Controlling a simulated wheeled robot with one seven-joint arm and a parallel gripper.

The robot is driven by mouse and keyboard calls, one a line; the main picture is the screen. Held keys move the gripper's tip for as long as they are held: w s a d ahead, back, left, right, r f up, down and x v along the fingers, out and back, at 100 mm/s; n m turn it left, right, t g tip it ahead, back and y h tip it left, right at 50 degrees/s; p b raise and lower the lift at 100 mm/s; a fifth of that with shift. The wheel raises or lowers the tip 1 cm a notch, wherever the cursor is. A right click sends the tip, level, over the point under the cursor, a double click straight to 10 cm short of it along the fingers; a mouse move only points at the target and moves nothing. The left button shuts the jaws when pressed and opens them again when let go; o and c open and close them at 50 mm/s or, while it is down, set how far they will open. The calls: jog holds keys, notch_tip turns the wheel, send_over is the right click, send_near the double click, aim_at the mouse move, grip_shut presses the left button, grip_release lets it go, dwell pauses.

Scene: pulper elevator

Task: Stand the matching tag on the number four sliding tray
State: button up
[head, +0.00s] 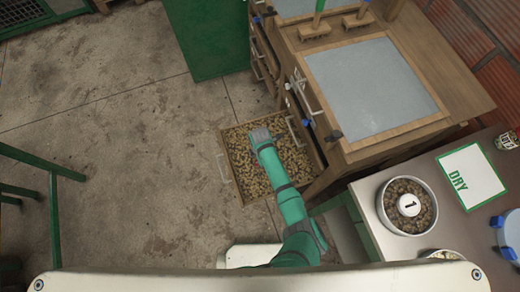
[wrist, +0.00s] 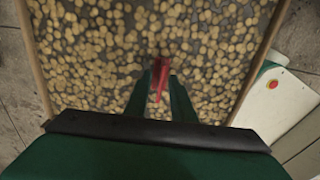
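A sliding tray (head: 231,172) is pulled out of the wooden cabinet and filled with tan beans. No number can be read on it. My gripper (head: 262,138) is over the tray in the head view, its fingers hidden under the hand. In the wrist view my gripper (wrist: 160,88) points down at the beans, its green fingers closed on a thin red piece (wrist: 160,75), seen nearly edge-on. It looks like a tag, but its face and any number are hidden. I cannot tell whether it touches the beans. The tray's side wall (wrist: 35,62) shows at left.
A steel bowl (head: 384,211) of beans with a round white tag "1" (head: 409,205) stands on the bench at right. A "DRY" sign (head: 470,177) lies beside it. A green cabinet (head: 208,38) is behind the tray; a green frame (head: 54,215) stands left. Floor between is clear.

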notch_tip(320, 180, up, 10)
jog(key=w+a+r+m+t+y, duration=0.25)
jog(key=a+r, duration=0.25)
jog(key=a, duration=0.5)
jog(key=w+a+r+m+t+y, duration=0.15)
jog(key=w+a+r, duration=0.3)
jog(key=a, duration=0.45)
jog(key=s+a+r+m+t+y, duration=0.1)
jog(key=a+r+m+t+y, duration=0.2)
jog(key=a+r+m+t, duration=0.55)
jog(key=s+d+r+m+t+h, duration=0.1)
jog(key=s+d+m+h, duration=0.2)
jog(key=s+d+m, duration=0.55)
jog(key=s+d+r+m+h, duration=0.1)
jog(key=s+d+h, duration=0.3)
jog(key=s, duration=0.9)
jog(key=s+d+r+t, duration=0.2)
jog(key=s+d+r, duration=0.7)
jog(key=d, duration=0.5)
jog(key=v, duration=0.2)
jog(key=shift+s+f, duration=0.15)
jog(key=shift+s, duration=0.2)
